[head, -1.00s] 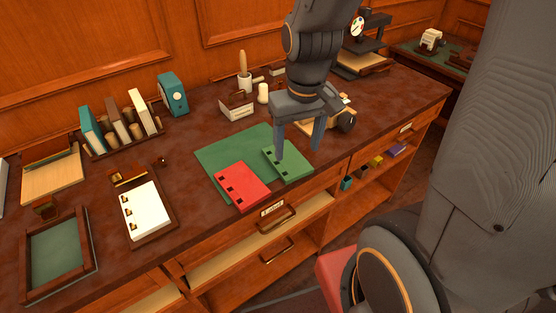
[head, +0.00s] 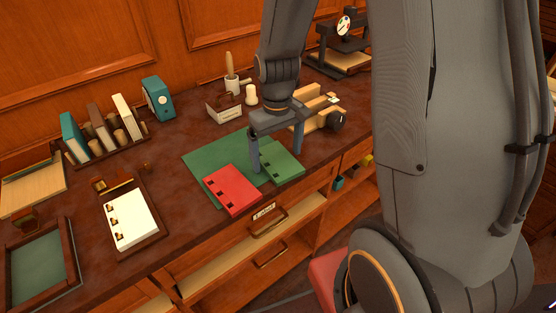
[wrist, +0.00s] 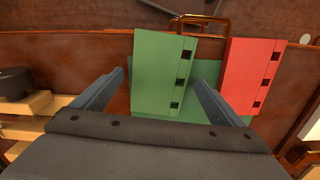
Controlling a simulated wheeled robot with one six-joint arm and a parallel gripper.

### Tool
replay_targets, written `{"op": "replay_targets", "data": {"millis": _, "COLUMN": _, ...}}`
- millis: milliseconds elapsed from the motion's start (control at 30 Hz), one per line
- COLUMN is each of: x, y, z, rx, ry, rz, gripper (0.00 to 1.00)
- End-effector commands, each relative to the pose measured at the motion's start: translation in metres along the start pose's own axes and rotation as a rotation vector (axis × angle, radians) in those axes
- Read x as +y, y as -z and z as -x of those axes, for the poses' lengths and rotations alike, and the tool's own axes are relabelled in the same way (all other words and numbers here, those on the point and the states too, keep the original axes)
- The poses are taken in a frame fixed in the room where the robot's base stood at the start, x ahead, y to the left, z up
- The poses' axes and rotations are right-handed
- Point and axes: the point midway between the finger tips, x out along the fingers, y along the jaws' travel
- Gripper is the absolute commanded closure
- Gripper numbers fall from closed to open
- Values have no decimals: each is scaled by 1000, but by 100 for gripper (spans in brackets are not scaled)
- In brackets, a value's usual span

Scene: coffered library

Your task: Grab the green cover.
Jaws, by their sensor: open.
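The green cover (head: 285,166) lies flat on a darker green mat (head: 205,160), at the counter's front edge. It has a row of square holes. The red cover (head: 233,190) lies beside it on the left in the head view. My gripper (head: 277,161) is open and empty, pointing down over the green cover. In the wrist view, the green cover (wrist: 160,70) shows between the two fingers (wrist: 160,78), with the red cover (wrist: 252,75) to its right. Whether the fingertips touch anything, I cannot tell. The left finger hides part of the green cover in the head view.
A wooden clamp-like device (head: 318,115) stands just behind and right of the gripper. A white sheet block (head: 129,218) on a wooden board lies to the left. A book rack (head: 105,140) and a teal box (head: 158,99) stand along the back.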

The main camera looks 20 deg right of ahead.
Motion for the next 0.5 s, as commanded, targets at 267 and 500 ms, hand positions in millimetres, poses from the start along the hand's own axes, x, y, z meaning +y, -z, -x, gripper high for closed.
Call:
{"op": "replay_targets", "data": {"millis": 267, "x": 0, "y": 0, "z": -6, "rx": 0, "ry": 0, "rz": 0, "gripper": 8}}
{"op": "replay_targets", "data": {"millis": 500, "x": 0, "y": 0, "z": -5, "rx": 0, "ry": 0, "rz": 0, "gripper": 38}}
